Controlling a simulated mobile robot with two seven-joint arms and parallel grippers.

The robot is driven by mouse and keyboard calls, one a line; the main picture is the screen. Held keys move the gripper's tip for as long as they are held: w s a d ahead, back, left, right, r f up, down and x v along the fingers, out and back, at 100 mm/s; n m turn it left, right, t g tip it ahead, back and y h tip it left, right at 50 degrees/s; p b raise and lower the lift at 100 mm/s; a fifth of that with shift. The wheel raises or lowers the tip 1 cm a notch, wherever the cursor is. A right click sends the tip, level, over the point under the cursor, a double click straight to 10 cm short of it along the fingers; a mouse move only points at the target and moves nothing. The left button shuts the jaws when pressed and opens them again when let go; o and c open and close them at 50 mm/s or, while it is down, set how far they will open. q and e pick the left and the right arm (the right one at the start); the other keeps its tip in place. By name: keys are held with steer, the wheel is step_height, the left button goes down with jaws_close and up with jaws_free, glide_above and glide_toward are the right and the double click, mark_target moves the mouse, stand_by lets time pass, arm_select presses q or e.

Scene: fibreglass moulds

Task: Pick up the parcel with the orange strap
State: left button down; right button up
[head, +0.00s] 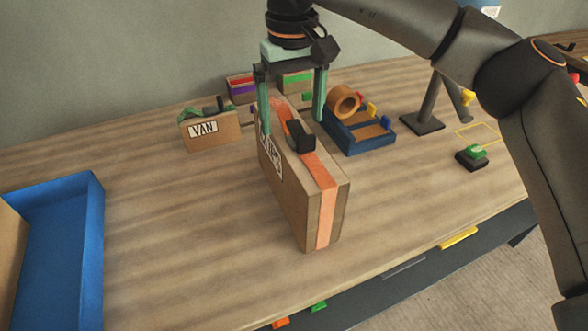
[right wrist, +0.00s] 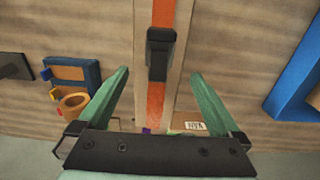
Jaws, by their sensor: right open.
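The parcel with the orange strap (head: 322,195) stands upright on its narrow side on the wooden table, a brown box with a black buckle or handle on top. It also shows in the right wrist view (right wrist: 158,100), with the strap running between the fingers. My right gripper (head: 292,110) is open above the far end of the parcel, its green fingers on either side of the box in the picture. In the right wrist view the open fingers (right wrist: 158,85) flank the parcel, with gaps visible on both sides. I cannot tell whether the fingertips reach below its top. My left gripper is not in view.
A parcel labelled VAN (head: 212,132) stands behind on the left, with red and green-strapped parcels (head: 240,86) at the back. A blue tray with a tape roll (head: 360,138) is to the right. A green button (head: 473,155) is further right. A blue bin (head: 85,240) stands front left.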

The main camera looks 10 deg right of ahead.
steer(key=f, duration=0.6)
steer(key=shift+d, duration=0.2)
steer(key=shift+r, duration=0.2)
jaws_close()
stand_by(0.4)
